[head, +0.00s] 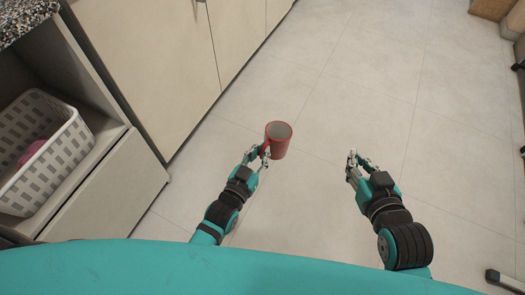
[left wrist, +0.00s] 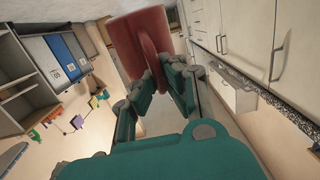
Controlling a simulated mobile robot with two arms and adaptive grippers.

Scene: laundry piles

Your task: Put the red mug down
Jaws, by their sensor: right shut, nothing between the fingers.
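The red mug (head: 279,148) is in the middle of the head view, above the tiled floor, with its pale inside showing at the open top. My left gripper (head: 265,154) is at the mug's left side, shut on its handle. In the left wrist view the mug (left wrist: 128,40) is at the top, and its handle runs down between the fingers (left wrist: 160,72). The fingers partly hide the handle. My right gripper (head: 357,160) is to the right of the mug, apart from it, shut and empty.
A light grey basket (head: 45,145) with something pink inside stands in an open shelf at the left. Pale cabinet doors (head: 150,60) with a speckled counter run along the left. Bare tiled floor (head: 390,80) lies ahead and to the right. Dark furniture legs show at the right edge.

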